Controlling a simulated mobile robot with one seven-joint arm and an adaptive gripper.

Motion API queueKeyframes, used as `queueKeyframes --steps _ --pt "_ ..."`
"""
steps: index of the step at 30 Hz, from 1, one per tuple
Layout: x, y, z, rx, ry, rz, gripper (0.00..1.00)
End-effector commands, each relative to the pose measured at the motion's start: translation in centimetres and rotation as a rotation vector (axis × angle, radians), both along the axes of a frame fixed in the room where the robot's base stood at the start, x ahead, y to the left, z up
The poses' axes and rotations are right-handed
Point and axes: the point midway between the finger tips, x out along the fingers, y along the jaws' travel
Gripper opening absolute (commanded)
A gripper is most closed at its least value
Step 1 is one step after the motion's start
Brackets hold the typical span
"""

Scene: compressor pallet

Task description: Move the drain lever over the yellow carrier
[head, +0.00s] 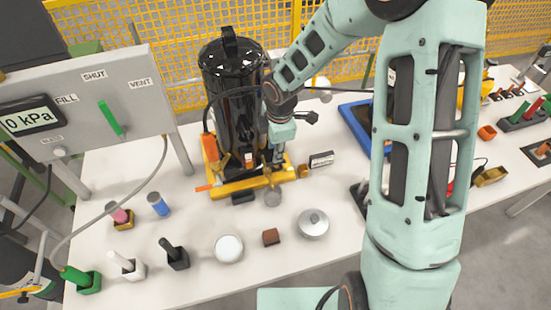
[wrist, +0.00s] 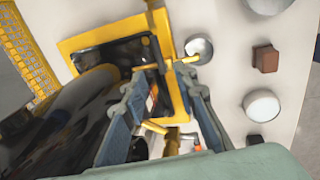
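The yellow carrier (head: 222,189) is a frame around the foot of the black tank (head: 232,85). It also shows in the wrist view (wrist: 92,38). A thin brass bar, which looks like the drain lever (wrist: 153,66), lies at the carrier's edge near my fingertips; brass fittings (head: 269,178) show there in the head view. My gripper (head: 277,153) points down beside the tank. In the wrist view its two blue-grey fingers (wrist: 160,82) stand apart, with a gap between them. Whether a finger touches the bar is hard to tell.
A grey round cup (wrist: 199,48) stands close to the bar. A black-and-white labelled block (head: 321,160) is right of the carrier. A brown block (head: 271,237), a white round pad (head: 228,248) and a silver lid (head: 313,223) lie in front. A gauge panel (head: 90,100) stands left.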

Motion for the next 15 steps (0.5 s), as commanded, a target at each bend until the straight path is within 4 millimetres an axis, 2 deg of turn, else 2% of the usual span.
queueKeyframes --steps 1,7,15 --pt "0.1 0.1 -1.2 -0.001 0.004 0.002 0.27" --pt "0.7 0.2 -4.5 -0.001 0.003 0.002 0.27" --pt "1.3 0.4 -6.7 0.0 -0.001 0.0 0.27"
